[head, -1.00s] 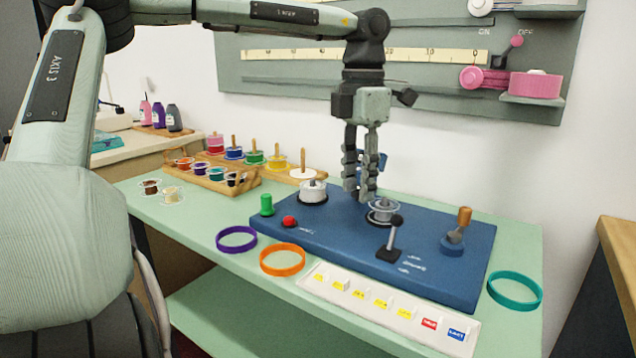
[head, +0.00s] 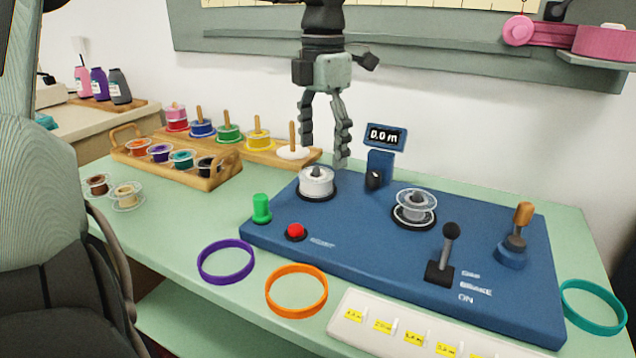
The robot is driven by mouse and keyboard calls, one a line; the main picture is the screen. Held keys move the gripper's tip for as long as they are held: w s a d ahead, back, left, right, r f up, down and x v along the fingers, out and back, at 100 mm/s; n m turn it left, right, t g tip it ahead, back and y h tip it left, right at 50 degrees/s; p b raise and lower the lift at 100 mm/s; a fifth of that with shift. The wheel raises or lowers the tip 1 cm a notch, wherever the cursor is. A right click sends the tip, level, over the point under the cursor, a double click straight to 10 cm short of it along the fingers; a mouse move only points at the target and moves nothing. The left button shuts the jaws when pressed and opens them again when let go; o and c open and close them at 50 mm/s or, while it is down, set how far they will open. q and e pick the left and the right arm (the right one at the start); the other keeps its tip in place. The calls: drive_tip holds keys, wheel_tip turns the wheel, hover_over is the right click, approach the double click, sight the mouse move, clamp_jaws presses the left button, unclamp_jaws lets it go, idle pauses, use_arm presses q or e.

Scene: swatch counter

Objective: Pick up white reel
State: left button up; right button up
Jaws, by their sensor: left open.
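The white reel (head: 317,181) sits on a black round seat at the back left of the blue machine base (head: 345,235). My left gripper (head: 322,155) points down above and slightly behind it, with its two dark fingers spread apart and nothing between them. The fingertips appear a little above the reel; the exact gap in depth is hard to tell. A clear, empty-looking reel (head: 416,205) sits on a second seat to the right. My right gripper is not in view.
A small display (head: 386,137) reading 0.0 m stands close right of my gripper. A wooden rack (head: 180,165) of coloured reels is at left, with a row of pegs (head: 258,147) behind.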

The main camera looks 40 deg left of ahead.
sight(316, 167)
use_arm(q)
drive_tip(key=f, duration=0.2)
drive_tip(key=a+f, duration=0.1)
drive_tip(key=f, duration=0.1)
drive_tip(key=shift+s+a, duration=0.1)
drive_tip(key=shift+s, duration=0.05)
drive_tip(key=shift+f, duration=0.3)
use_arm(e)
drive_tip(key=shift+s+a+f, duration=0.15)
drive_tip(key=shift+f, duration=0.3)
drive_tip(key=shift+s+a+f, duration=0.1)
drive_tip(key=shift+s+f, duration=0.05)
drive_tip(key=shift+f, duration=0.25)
use_arm(q)
drive_tip(key=c, duration=1.2)
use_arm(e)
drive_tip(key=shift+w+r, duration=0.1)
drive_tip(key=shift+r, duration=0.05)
